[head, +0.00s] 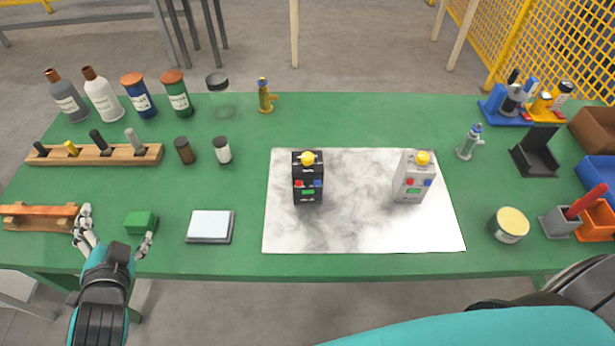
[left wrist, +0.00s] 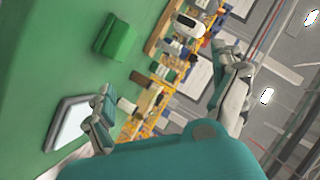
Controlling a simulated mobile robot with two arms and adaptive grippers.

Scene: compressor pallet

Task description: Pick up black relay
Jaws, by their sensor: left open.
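The black relay (head: 308,178) stands upright on the left part of a white marbled mat (head: 355,228), with a yellow knob on top and red, blue and green marks on its front. A similar white relay (head: 412,178) stands on the mat's right part. My left gripper (head: 118,232) is open at the table's front left, well to the left of the black relay, with a green block (head: 141,222) between its spread fingers. The left gripper (left wrist: 165,98) also shows in the left wrist view, with the green block (left wrist: 118,37) beyond it. My right gripper is not seen.
A white-topped square pad (head: 210,226) lies between the left gripper and the mat. Wooden racks (head: 95,154), bottles (head: 103,95) and jars stand at the left and back. A round tin (head: 509,225) and coloured bins (head: 597,182) are at the right. The mat's middle is clear.

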